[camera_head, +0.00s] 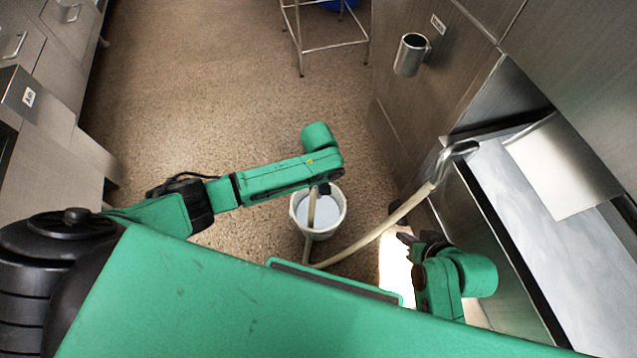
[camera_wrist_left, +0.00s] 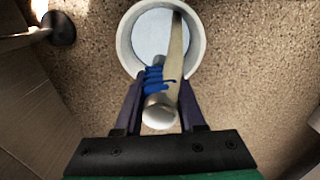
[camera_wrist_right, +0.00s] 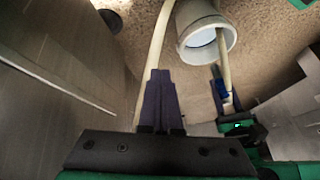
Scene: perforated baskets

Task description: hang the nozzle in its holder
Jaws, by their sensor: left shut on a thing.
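The nozzle (camera_wrist_left: 158,110) has a silver round end and a blue band. My left gripper (camera_wrist_left: 158,84) is shut on it, above the white bucket (camera_wrist_left: 130,60). In the head view my left gripper (camera_head: 322,188) hides most of the nozzle. A pale hose (camera_head: 375,235) runs from a silver curved pipe (camera_head: 455,156) down toward the bucket (camera_head: 335,222). The likely holder is a metal cup (camera_head: 410,55) on the wall, upright and apart from both grippers. My right gripper (camera_wrist_right: 163,95) has its fingers together with nothing seen between them; the hose passes behind them.
A steel counter (camera_head: 520,205) with a raised panel (camera_head: 555,165) stands at the right. Steel drawers (camera_head: 45,95) line the left. A metal rack (camera_head: 300,30) stands at the back. The speckled floor (camera_head: 200,80) between them is clear.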

